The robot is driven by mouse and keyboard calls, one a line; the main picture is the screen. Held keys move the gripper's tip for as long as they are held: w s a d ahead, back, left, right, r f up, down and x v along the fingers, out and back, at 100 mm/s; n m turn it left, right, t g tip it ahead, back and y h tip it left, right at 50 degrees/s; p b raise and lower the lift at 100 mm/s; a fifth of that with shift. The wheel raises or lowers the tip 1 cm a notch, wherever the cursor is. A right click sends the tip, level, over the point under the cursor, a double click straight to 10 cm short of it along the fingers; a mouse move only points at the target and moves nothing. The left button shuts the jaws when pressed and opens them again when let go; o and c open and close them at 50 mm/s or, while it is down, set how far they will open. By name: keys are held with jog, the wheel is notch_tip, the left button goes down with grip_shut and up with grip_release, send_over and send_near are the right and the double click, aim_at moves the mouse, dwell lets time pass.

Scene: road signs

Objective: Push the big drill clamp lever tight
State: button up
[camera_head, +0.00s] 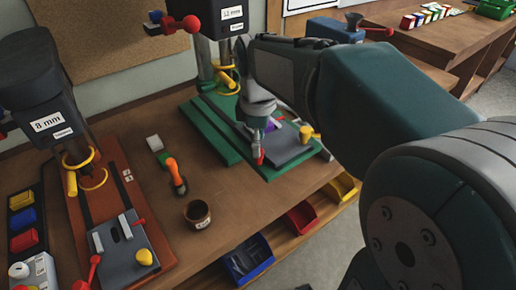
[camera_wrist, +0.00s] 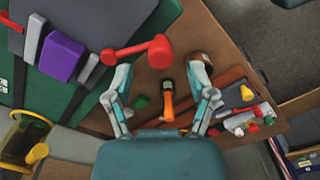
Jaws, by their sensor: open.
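The big drill (camera_head: 205,62) has a "13 mm" label and a green base (camera_head: 207,132) at the back middle of the bench. Its clamp lever (camera_wrist: 135,50) is red with a ball end, beside a purple block (camera_wrist: 62,58) and a grey jaw (camera_wrist: 88,72) in the wrist view. The lever also shows at the clamp in the head view (camera_head: 258,157). My gripper (camera_wrist: 163,82) is open and empty. My arm hides part of the clamp in the head view.
A smaller drill (camera_head: 45,85) labelled "8 mm" stands at the left. Blue (camera_head: 247,262), red (camera_head: 301,217) and yellow (camera_head: 341,188) bins line the front edge.

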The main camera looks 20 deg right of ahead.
aim_at(276, 157)
jog(key=shift+f, duration=1.4)
grip_shut()
jog(key=d+n, duration=0.1)
jog(key=n, duration=0.1)
jog(key=d+n, duration=0.1)
jog(key=n, duration=0.1)
jog(key=shift+s+d, duration=0.1)
jog(key=shift+d, duration=0.1)
jog(key=shift+w+d+n, duration=0.15)
jog(key=shift+d+n, duration=0.35)
jog(key=shift+n, duration=0.5)
jog(key=shift+w+d+n, duration=0.15)
jog(key=shift+d+n, duration=0.35)
jog(key=shift+n, duration=0.5)
